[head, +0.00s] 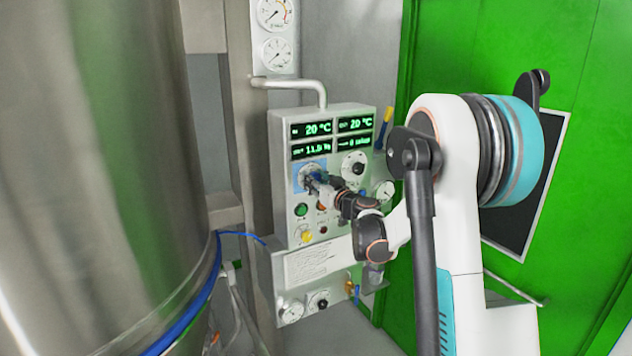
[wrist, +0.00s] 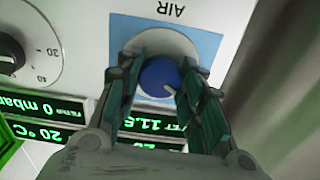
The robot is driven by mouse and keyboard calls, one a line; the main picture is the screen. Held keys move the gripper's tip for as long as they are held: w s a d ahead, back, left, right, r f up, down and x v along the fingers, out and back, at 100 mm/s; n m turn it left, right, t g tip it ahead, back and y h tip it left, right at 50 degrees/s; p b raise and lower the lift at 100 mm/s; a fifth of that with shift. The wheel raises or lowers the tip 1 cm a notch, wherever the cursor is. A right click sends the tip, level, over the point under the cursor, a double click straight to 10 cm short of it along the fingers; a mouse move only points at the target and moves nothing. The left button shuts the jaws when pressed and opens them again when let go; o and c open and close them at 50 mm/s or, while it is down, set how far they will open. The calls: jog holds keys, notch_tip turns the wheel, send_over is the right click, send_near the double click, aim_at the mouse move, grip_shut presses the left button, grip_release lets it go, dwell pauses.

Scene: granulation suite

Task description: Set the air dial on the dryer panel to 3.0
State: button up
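The air dial is a blue knob (wrist: 158,76) on a pale round dial face, set on a light blue square marked AIR, upside down in the wrist view. A small white mark shows on the knob's lower right there; the dial's numbers are hidden. My gripper (wrist: 161,72) has one finger on each side of the knob, with the tips close to it. I cannot tell whether they press on it. In the head view my gripper (head: 318,182) reaches the blue square (head: 309,167) on the dryer panel (head: 283,190) and covers most of the dial.
Green displays (head: 355,124) sit above the dial, reading 20 °C among others. A second dial with a black knob (head: 356,168) is to its right. Below are a green button (head: 301,210) and a yellow knob (head: 305,236). A large steel vessel (head: 100,180) stands at left.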

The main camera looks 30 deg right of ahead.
jog(key=shift+m, duration=0.4)
jog(key=m+b, duration=0.4)
jog(key=m, duration=1.9)
dwell(0.5)
jog(key=o, duration=1.1)
jog(key=shift+s, duration=0.15)
